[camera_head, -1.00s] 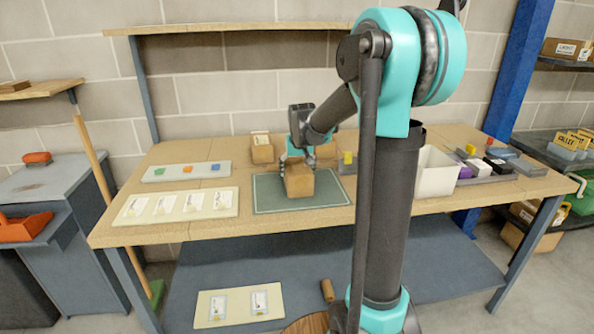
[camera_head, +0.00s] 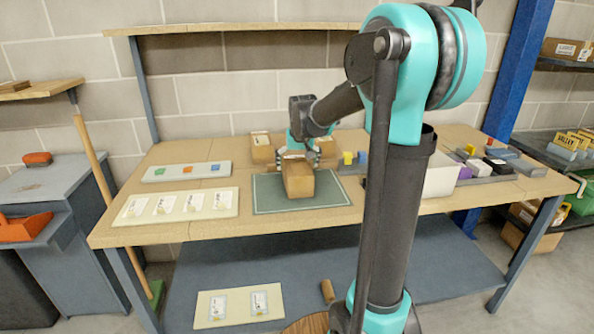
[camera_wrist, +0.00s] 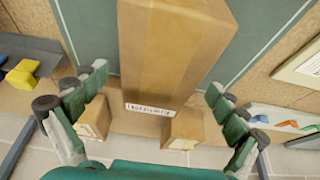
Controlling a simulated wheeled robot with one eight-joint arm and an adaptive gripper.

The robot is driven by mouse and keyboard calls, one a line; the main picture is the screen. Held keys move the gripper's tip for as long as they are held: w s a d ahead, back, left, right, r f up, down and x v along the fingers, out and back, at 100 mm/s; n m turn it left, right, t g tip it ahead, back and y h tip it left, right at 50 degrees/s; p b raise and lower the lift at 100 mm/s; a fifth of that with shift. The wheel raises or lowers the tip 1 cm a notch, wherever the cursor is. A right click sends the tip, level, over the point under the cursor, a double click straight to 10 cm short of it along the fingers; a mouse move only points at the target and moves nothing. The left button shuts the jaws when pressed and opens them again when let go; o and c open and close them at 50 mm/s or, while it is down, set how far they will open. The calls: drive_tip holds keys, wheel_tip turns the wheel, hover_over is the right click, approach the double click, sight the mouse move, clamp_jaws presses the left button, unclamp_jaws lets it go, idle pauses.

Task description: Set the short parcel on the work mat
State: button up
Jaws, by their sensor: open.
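A brown cardboard parcel (camera_head: 299,180) rests on the dark green work mat (camera_head: 332,191). In the wrist view the parcel (camera_wrist: 180,45) lies flat on the mat (camera_wrist: 265,22), with a white printed label on its near end. My gripper (camera_head: 302,152) is just behind and above the parcel, partly hiding its far end. In the wrist view my gripper (camera_wrist: 156,80) is open, one finger to each side of the parcel's labelled end, with gaps between. Two other brown parcels stand behind the mat, one left (camera_head: 262,151) and one right (camera_head: 327,151). I cannot tell from size which is shortest.
A board with coloured pieces (camera_head: 187,171) and a card board (camera_head: 175,207) lie left of the mat. A white bin (camera_head: 440,178) stands to the right, partly behind my arm. Yellow (camera_head: 348,157) and blue (camera_head: 362,157) blocks sit right of the rear parcels.

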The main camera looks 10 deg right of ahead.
drive_tip(key=v, duration=0.9)
drive_tip(key=shift+s, duration=0.1)
drive_tip(key=s+f, duration=0.3)
drive_tip(key=s+d+f, duration=0.1)
drive_tip(key=s+f, duration=0.3)
drive_tip(key=s+d+f, duration=0.1)
drive_tip(key=s+f, duration=0.3)
drive_tip(key=shift+s+d, duration=0.15)
drive_tip(key=shift+d, duration=0.1)
drive_tip(key=s+d+f, duration=0.1)
drive_tip(key=s+f, duration=1.1)
drive_tip(key=s, duration=0.3)
drive_tip(key=shift+s+d, duration=0.15)
drive_tip(key=shift+d, duration=0.15)
